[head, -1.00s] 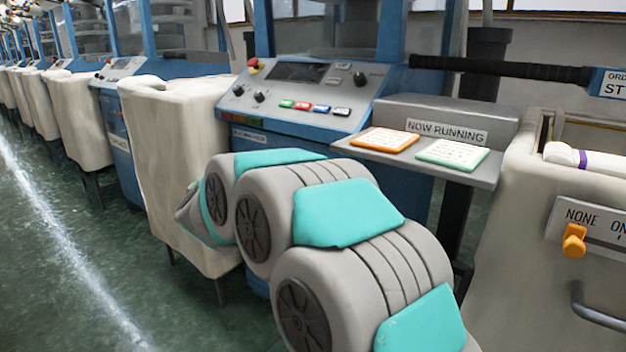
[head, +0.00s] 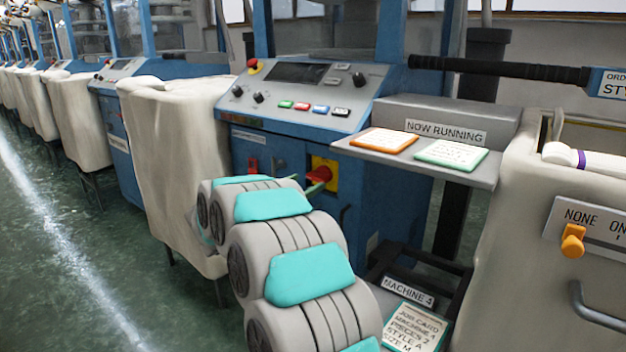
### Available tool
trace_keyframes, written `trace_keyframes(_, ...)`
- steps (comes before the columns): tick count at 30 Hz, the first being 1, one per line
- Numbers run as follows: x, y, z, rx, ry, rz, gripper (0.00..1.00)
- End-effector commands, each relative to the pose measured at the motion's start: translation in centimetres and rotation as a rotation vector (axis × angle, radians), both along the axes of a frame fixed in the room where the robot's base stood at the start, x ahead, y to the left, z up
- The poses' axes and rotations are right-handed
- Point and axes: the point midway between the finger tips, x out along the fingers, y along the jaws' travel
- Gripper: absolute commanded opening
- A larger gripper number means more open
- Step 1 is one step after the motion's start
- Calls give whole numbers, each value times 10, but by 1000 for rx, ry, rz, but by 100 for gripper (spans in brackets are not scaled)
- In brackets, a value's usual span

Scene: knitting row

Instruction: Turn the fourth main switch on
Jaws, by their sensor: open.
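The main switch is a red rotary handle (head: 321,174) on a yellow plate (head: 331,163), on the blue front of the machine (head: 375,200) below its control panel. A sign reading MACHINE 4 (head: 408,291) stands in front of this machine. My arm reaches forward from the bottom, and its far links hide most of my gripper (head: 303,184). Only small greenish finger parts show, open, just left of and below the red handle. I cannot tell whether they touch it. The handle's exact angle is too small to read.
A cream fabric-covered bin (head: 178,150) stands close on the left, and another (head: 505,240) with an orange knob (head: 573,241) on the right. A grey shelf (head: 370,152) with two cards juts out above right of the switch. A job card (head: 414,328) lies lower right.

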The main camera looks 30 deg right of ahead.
Motion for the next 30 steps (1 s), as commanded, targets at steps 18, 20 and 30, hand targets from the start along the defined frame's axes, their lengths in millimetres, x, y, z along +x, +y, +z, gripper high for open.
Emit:
trace_keyframes(18,15,-40,0,0,0,3,100)
trace_keyframes(20,15,-40,0,0,0,3,99)
trace_keyframes(30,15,-40,0,0,0,3,61)
